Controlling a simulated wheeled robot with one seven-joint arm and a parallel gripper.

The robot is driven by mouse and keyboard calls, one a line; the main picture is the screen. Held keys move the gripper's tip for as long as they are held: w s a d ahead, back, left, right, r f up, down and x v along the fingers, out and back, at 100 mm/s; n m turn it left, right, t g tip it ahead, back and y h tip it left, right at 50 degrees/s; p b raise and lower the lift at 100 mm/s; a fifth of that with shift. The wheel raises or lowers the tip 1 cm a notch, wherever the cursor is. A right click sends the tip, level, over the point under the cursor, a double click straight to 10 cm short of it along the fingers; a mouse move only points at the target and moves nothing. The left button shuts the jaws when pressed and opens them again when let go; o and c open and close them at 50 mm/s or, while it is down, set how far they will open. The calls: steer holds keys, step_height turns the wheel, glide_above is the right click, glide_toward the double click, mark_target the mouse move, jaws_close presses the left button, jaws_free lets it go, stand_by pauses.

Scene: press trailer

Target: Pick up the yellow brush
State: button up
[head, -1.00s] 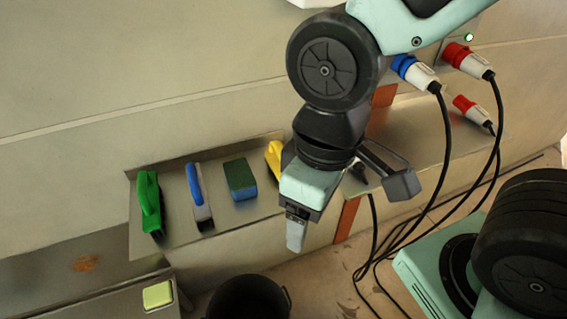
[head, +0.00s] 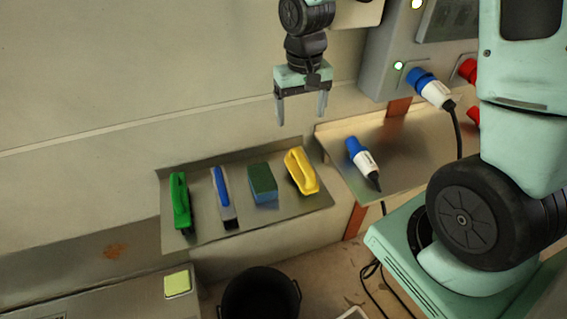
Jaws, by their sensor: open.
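The yellow brush (head: 301,172) lies at the right end of a metal shelf, its looped handle facing up. It is fully in view in the head view. My gripper (head: 301,122) is open and empty, pointing down. In the picture it hangs above the yellow brush, apart from it. Its two fingers are spread to left and right.
On the same shelf (head: 240,232) lie a blue and green sponge (head: 263,184), a blue-handled brush (head: 223,197) and a green brush (head: 180,203). A blue plug (head: 361,160) lies on the right shelf (head: 405,150). A black bucket (head: 260,296) stands below.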

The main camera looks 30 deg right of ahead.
mark_target(302, 157)
step_height(302, 157, down, 12)
steer(key=shift+w+d+f+p, duration=0.1)
steer(key=shift+d+p, duration=0.05)
steer(key=shift+p, duration=0.65)
steer(key=f, duration=0.2)
steer(key=s+f+p, duration=0.1)
steer(key=f, duration=0.1)
steer(key=shift+d+f+p, duration=0.1)
steer(key=shift+d+p, duration=0.05)
steer(key=shift+p, duration=0.15)
steer(key=shift+f, duration=0.55)
steer(key=c, duration=1.2)
steer(key=shift+r, duration=0.1)
steer(key=shift+c, duration=0.2)
step_height(302, 157, up, 10)
steer(key=shift+f+b, duration=0.1)
steer(key=shift+b, duration=0.65)
